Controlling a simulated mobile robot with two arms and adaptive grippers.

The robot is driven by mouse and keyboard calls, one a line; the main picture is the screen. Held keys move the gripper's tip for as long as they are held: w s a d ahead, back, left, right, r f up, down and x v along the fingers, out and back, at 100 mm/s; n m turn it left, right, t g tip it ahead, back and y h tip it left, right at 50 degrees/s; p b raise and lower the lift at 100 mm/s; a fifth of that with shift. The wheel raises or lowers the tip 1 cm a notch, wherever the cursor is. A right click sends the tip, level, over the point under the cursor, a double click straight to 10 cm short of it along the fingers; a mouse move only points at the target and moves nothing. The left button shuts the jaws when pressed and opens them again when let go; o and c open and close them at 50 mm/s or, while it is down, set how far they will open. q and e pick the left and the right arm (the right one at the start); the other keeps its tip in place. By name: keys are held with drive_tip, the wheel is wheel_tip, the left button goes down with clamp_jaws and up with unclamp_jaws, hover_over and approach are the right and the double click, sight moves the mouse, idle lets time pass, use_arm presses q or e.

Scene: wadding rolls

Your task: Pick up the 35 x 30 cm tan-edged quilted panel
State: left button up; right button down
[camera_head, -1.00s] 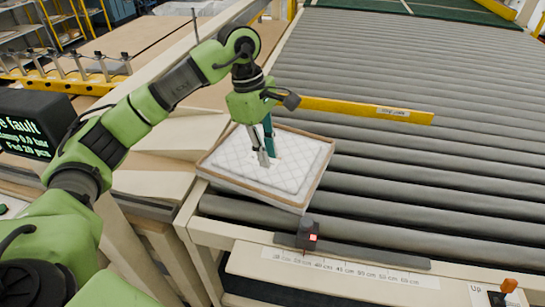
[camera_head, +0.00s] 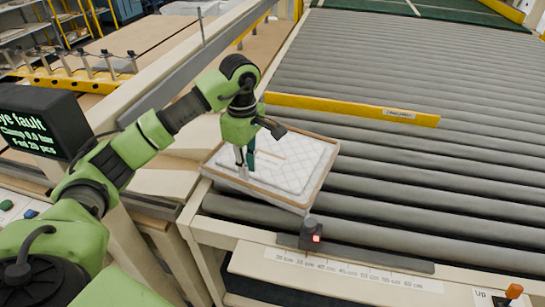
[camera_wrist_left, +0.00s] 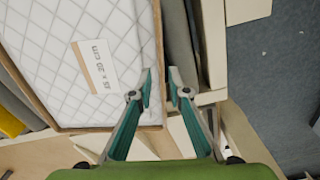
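The quilted panel (camera_head: 285,165) is white with a diamond stitch and a tan edge. It lies flat and turned on the near left corner of the roller bed. In the left wrist view the panel (camera_wrist_left: 45,50) bears a label (camera_wrist_left: 94,67) reading 35 x 30 cm. My left gripper (camera_head: 245,172) points down at the panel's near edge, towards its left corner. In the wrist view the gripper (camera_wrist_left: 161,80) is open, one finger on each side of the tan edge. I cannot tell whether the tips reach down around it. My right gripper is out of view.
Grey rollers (camera_head: 420,130) extend right and back. A yellow bar (camera_head: 350,108) crosses them behind the panel. A small black sensor with a red light (camera_head: 311,236) stands by the panel's near corner, above a ruler strip (camera_head: 345,270). A black display (camera_head: 40,122) is at left.

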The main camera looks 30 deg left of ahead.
sight(249, 183)
use_arm(q)
wheel_tip(249, 183, down, 4)
drive_tip(key=shift+f+p, duration=0.15)
drive_tip(key=shift+p, duration=0.85)
drive_tip(key=shift+f, duration=0.25)
clamp_jaws()
drive_tip(key=shift+r, duration=0.15)
